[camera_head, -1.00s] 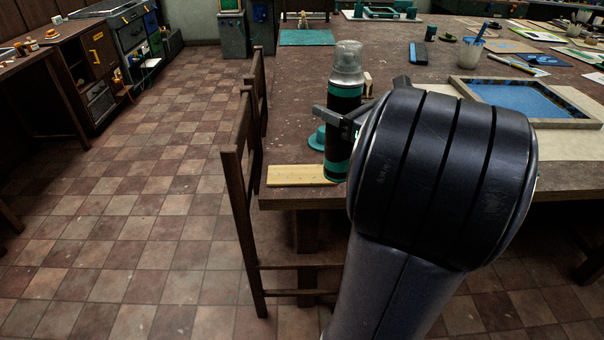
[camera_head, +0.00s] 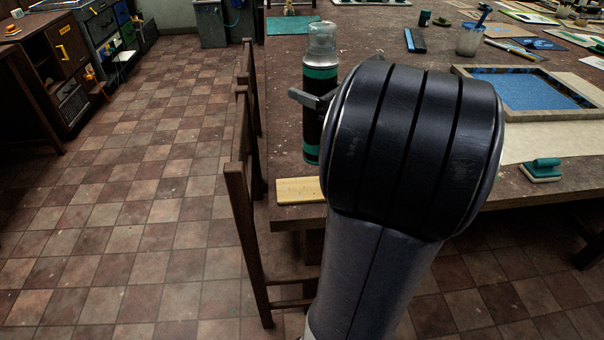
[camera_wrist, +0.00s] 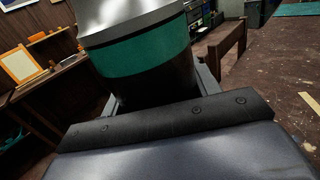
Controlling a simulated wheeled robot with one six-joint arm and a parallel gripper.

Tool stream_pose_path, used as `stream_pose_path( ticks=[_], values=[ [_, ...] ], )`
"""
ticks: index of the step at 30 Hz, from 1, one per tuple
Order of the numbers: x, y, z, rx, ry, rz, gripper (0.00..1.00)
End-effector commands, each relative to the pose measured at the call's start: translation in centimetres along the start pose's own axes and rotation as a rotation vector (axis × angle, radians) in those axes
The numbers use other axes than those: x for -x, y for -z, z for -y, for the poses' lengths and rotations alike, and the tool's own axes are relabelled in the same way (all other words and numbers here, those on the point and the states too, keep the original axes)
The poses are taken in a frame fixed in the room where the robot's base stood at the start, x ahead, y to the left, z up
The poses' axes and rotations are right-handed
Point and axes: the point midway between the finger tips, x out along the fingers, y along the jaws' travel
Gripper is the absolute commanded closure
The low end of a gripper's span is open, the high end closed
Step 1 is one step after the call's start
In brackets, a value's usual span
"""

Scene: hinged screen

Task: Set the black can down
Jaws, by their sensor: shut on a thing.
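The black can (camera_head: 313,108) has teal bands and a clear cap, and stands upright in my gripper (camera_head: 308,98) near the table's left edge. In the head view my arm hides part of its right side. I cannot tell whether its base touches the table (camera_head: 284,150). In the wrist view the can (camera_wrist: 145,60) fills the top middle, with the fingers of my gripper (camera_wrist: 155,98) on both sides of it.
A yellow wooden strip (camera_head: 299,190) lies at the table's near left corner. A dark wooden chair (camera_head: 243,200) stands against the left edge. A framed blue screen (camera_head: 530,92) and a teal-handled tool (camera_head: 542,169) lie to the right. The tabletop left of the can is narrow.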

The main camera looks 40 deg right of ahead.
Motion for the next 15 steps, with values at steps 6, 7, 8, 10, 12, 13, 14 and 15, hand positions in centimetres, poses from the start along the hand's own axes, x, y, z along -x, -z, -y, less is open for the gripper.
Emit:
stream_pose_path(
  ticks=[6, 7, 8, 10, 12, 13, 14, 15],
  values=[
    [0.0, 2.9, 0.0, -0.005, 0.0, 0.001, 0.82],
    [0.0, 3.5, 0.0, -0.005, 0.0, 0.001, 0.82],
    [0.0, 4.0, 0.0, -0.006, 0.0, 0.001, 0.82],
    [0.0, 5.1, 0.0, -0.004, 0.0, 0.001, 0.82],
    [0.0, 5.8, 0.0, -0.002, 0.0, 0.001, 0.82],
    [0.0, 6.0, 0.0, -0.001, 0.0, 0.001, 0.82],
    [0.0, 6.2, 0.0, 0.0, 0.0, 0.001, 0.82],
    [0.0, 6.5, 0.0, -0.001, 0.0, 0.001, 0.82]
  ],
)
